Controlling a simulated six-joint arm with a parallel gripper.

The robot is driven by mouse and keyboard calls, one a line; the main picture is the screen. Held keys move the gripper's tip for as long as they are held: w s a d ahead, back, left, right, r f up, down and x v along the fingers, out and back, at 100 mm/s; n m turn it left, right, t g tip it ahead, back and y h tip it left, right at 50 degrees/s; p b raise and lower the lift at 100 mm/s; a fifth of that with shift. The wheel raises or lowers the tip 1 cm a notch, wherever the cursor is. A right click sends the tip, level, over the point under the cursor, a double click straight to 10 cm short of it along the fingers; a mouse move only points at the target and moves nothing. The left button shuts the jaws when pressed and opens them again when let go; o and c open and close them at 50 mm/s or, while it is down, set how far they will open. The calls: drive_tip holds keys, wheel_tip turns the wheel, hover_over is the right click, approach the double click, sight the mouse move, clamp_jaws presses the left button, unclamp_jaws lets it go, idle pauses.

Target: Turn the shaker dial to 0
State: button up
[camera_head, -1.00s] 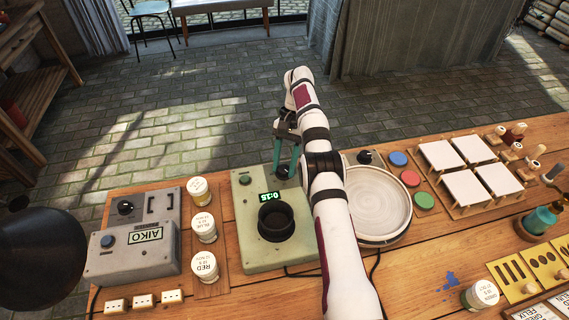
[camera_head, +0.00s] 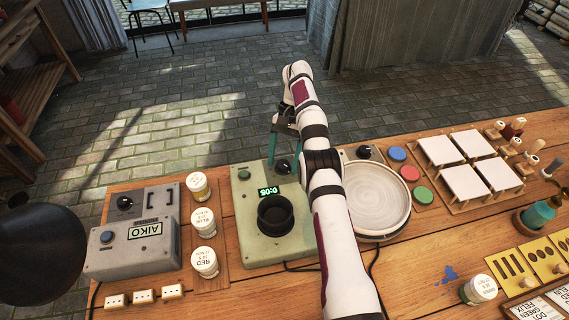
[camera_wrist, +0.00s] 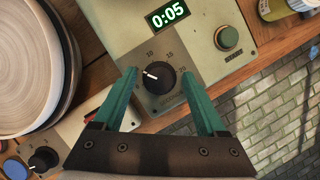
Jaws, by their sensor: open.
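The shaker (camera_head: 250,232) is a pale green box with a dark round cup holder (camera_head: 275,215) and a green button (camera_head: 244,174). Its display (camera_wrist: 168,17) reads 0:05. The black dial (camera_wrist: 159,78) has a white pointer aimed left in the wrist view, below the printed 10. Marks 10, 15 and 20 can be read around it; the lower marks are hard to read. My gripper (camera_wrist: 164,84) is open with its teal fingers on either side of the dial, with gaps visible. In the head view my gripper (camera_head: 284,160) is at the shaker's far right corner.
A round pale plate (camera_head: 375,200) on a wheel stands right of the shaker. Labelled paint jars (camera_head: 203,222) stand to its left, beside a grey AIKO machine (camera_head: 130,245). White tiles (camera_head: 465,143) on a rack are at the right.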

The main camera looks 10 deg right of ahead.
drive_tip(key=m+t+y, duration=0.1)
drive_tip(key=m, duration=0.3)
drive_tip(key=shift+s+r, duration=0.1)
drive_tip(key=m+t, duration=0.1)
drive_tip(key=m, duration=0.1)
drive_tip(key=m+y, duration=0.1)
drive_tip(key=m, duration=0.2)
drive_tip(key=shift+s+d+t, duration=0.1)
drive_tip(key=shift+t, duration=0.3)
drive_tip(key=m+t, duration=0.2)
drive_tip(key=m, duration=0.3)
drive_tip(key=shift+s, duration=0.1)
drive_tip(key=m+t, duration=0.1)
drive_tip(key=m, duration=0.2)
drive_tip(key=shift+h, duration=0.3)
drive_tip(key=v, duration=1.6)
drive_tip(key=s+a+r+n, duration=0.1)
drive_tip(key=s+a+n, duration=0.2)
drive_tip(key=s, duration=0.5)
drive_tip(key=s+a+r+n+g+h, duration=0.1)
drive_tip(key=s+a+n, duration=0.3)
drive_tip(key=s, duration=0.3)
drive_tip(key=s+a+r+n, duration=0.2)
drive_tip(key=s+n, duration=0.3)
drive_tip(key=s, duration=0.3)
drive_tip(key=shift+s+a+n+g, duration=0.3)
drive_tip(key=shift+a+n+g, duration=0.1)
drive_tip(key=shift+a, duration=0.45)
